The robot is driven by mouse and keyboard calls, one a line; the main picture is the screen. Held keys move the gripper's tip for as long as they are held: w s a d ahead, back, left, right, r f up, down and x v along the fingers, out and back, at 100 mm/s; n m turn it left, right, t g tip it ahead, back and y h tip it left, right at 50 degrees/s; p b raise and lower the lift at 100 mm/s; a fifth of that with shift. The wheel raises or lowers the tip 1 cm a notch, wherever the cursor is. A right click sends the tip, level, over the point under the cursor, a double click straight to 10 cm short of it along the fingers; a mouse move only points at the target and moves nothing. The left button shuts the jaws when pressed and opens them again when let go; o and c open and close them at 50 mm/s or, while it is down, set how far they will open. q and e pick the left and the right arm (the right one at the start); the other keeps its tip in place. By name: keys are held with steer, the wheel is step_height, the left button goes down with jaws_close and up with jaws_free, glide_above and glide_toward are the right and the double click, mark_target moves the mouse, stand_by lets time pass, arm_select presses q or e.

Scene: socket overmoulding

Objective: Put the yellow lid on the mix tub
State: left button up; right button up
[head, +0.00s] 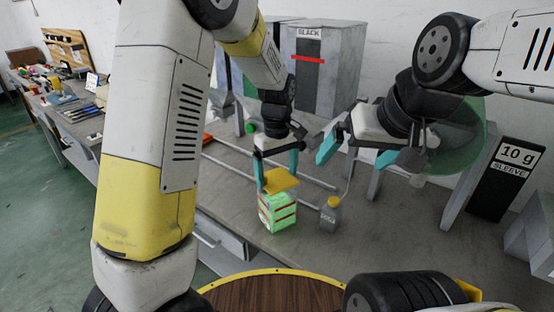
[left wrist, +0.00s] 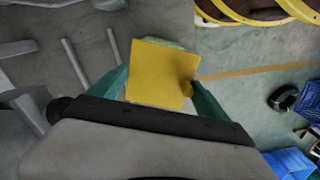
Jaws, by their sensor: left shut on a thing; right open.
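The yellow lid (head: 280,181) is between the fingers of my left gripper (head: 277,172), which is shut on it. In the left wrist view the lid (left wrist: 160,74) is a flat yellow square between the teal fingertips of the left gripper (left wrist: 158,90). The mix tub (head: 278,213) is a green, translucent box with red bands, standing on the grey bench directly below the lid. The lid covers most of the tub in the left wrist view. I cannot tell whether the lid touches the rim. My right gripper (head: 355,154) is open and empty, up and right of the tub.
A grey hopper marked BLACK (head: 325,75) stands behind. A green translucent bowl-like part (head: 455,145) and a black "10 g SLEEVE" sign (head: 507,178) are at the right. Metal rails (head: 235,167) lie behind the tub.

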mark_target(277, 179)
arm_select(q)
steer(key=shift+f, duration=1.55)
steer(key=o, duration=1.1)
step_height(277, 179, up, 8)
steer(key=shift+f, duration=0.25)
steer(key=shift+r, duration=0.1)
